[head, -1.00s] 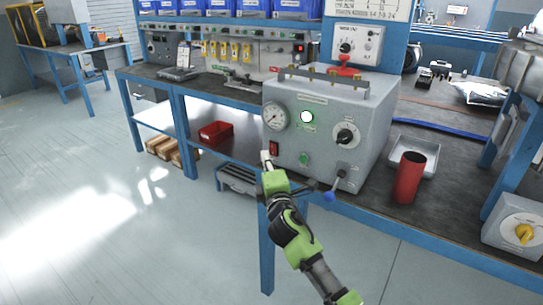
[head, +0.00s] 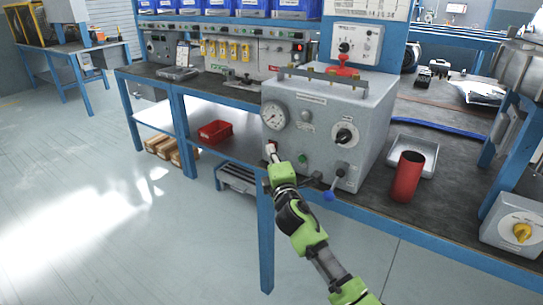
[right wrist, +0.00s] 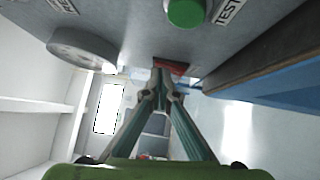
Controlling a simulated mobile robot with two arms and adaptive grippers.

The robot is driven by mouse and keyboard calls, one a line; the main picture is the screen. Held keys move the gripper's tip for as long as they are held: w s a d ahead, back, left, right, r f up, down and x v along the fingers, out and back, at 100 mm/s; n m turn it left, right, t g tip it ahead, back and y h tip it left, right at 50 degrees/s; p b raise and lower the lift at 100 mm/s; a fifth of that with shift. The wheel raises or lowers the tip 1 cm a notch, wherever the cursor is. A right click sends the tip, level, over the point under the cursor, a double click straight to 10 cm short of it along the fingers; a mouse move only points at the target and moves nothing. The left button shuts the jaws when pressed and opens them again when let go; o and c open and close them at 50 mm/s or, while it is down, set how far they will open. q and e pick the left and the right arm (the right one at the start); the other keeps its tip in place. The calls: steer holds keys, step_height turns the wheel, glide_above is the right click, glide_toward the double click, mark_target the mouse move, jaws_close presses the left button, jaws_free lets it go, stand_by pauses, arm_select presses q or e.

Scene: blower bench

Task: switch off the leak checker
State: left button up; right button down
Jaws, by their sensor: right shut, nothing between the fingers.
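The leak checker (head: 372,120) is a grey box on the bench with a round gauge (head: 274,114), a black knob (head: 344,136) and a green button (head: 302,158) on its front. Its indicator lamp (head: 306,116) looks dull and unlit. My right gripper (head: 273,155) is shut and empty, its fingertips at the red switch at the front's lower left, mostly covering it in the head view. In the right wrist view the red switch (right wrist: 171,66) shows just beyond the fingertips (right wrist: 162,82); contact is hard to tell. My left gripper is out of view.
A blue-handled lever (head: 330,195) sticks out low on the front, close to my right arm. A red cylinder (head: 407,177) stands by a grey tray (head: 428,146) to the right. A red bin (head: 214,131) sits on the lower shelf.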

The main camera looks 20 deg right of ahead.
steer(key=s+a+f, duration=0.1)
steer(key=s, duration=1.1)
steer(key=shift+a, duration=0.15)
